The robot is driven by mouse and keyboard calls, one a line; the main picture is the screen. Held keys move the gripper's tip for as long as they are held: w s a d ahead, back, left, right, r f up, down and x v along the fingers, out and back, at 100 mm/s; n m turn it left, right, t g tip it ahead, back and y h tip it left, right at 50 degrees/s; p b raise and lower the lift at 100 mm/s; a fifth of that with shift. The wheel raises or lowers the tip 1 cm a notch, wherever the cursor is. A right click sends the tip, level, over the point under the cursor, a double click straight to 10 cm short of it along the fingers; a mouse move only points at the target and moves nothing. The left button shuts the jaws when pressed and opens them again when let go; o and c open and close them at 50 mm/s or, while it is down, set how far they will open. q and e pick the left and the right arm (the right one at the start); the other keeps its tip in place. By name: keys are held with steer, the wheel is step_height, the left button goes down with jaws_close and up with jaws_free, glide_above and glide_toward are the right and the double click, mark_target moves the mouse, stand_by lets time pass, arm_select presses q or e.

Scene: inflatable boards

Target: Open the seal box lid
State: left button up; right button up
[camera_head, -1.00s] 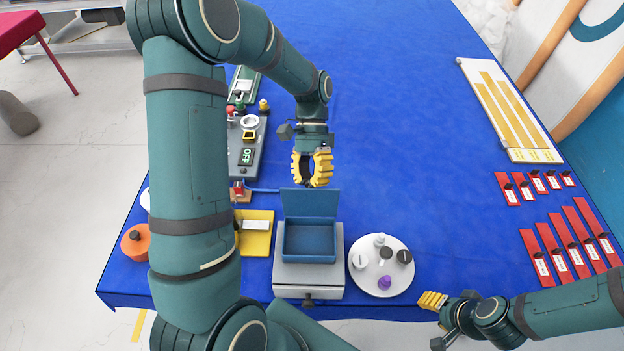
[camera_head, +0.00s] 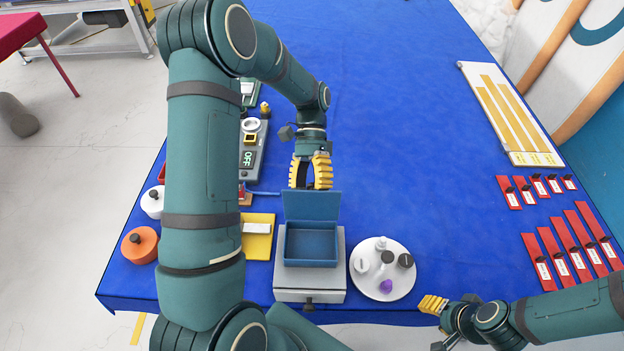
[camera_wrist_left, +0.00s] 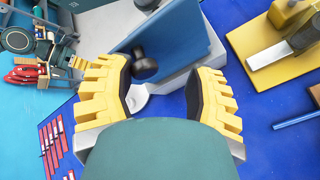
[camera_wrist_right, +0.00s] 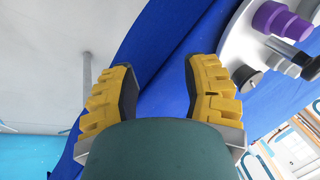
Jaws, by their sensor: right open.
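The blue seal box (camera_head: 310,262) sits on a light grey block near the table's front edge. Its blue lid (camera_head: 311,206) stands raised at the box's back edge, and the box's inside shows. My left gripper (camera_head: 309,188) is just behind the lid's top edge. In the left wrist view the lid (camera_wrist_left: 165,40) carries a dark round knob (camera_wrist_left: 145,66), which shows between the open yellow fingers; I cannot tell if they touch it. My right gripper (camera_head: 432,304) is open and empty at the front edge, right of the box.
A round white tray (camera_head: 370,272) with several small knobbed pieces stands right of the box. A yellow block (camera_head: 259,245), an orange pot (camera_head: 139,245) and a grey panel (camera_head: 250,160) lie on the left. Red strips (camera_head: 560,262) lie far right. The blue table's middle is clear.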

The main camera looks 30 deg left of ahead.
arm_select(q)
steer(key=shift+w+r, duration=0.35)
steer(key=shift+w, duration=0.05)
steer(key=v, duration=1.1)
steer(key=shift+a, duration=0.2)
